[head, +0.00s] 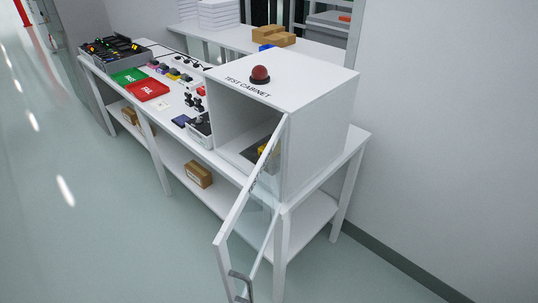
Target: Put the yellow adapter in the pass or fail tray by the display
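A small yellow thing (263,149), which looks like the yellow adapter, sits low inside the test cabinet (318,118), partly hidden by the open door. The green PASS tray (128,76) and the red FAIL tray (148,89) lie side by side on the far left part of the bench, and both look empty. The cabinet door (246,196) stands wide open towards the front, with a handle (240,284) near its lower end. I cannot make out which thing is the display.
The white bench (174,112) carries several small coloured parts behind the trays and a dark bin (115,50) at its far end. A red button (260,75) tops the cabinet. Cardboard boxes (198,175) lie on the lower shelf. The floor (110,230) in front is clear.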

